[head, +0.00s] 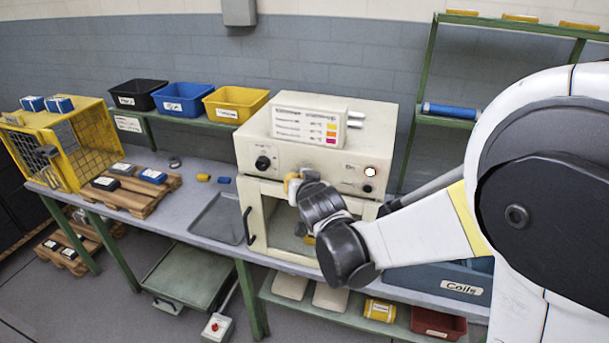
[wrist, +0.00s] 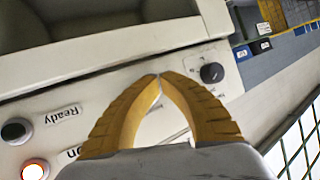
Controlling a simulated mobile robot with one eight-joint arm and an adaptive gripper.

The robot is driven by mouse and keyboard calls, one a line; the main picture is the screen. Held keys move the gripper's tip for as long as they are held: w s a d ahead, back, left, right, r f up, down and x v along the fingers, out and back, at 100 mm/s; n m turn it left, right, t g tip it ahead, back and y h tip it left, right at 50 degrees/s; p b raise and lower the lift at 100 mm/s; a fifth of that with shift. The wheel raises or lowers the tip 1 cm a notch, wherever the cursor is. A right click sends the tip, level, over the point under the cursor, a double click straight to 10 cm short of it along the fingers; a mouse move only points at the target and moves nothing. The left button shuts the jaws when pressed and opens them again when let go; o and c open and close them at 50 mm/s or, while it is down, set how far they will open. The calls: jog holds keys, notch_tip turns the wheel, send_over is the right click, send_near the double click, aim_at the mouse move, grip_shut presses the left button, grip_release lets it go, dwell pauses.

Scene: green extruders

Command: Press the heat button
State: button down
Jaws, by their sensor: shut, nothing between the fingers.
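A cream oven (head: 300,145) stands on the workbench. Its front panel has a black knob (head: 262,163) at left, and at right a lit lamp (head: 371,172) above a dark round one (head: 367,188). In the wrist view the panel appears inverted: the knob (wrist: 212,72) is right of my fingertips, and the dark round part (wrist: 15,130), labelled "Ready", and lit lamp (wrist: 35,170) are at left. My gripper (head: 291,182) has yellow fingers closed with tips meeting (wrist: 158,77), in front of the panel between knob and lamps. I cannot make out a heat button; my fingers hide part of the panel.
A dark handle (head: 248,225) is on the oven door. A grey tray (head: 219,218) lies left of it. Black, blue and yellow bins (head: 236,103) sit on the rack behind. A yellow cage (head: 70,145) and wooden pallets (head: 135,190) stand further left.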

jog(key=shift+s, duration=0.2)
jog(key=s+a, duration=0.2)
jog(key=s, duration=0.3)
jog(key=shift+s, duration=0.35)
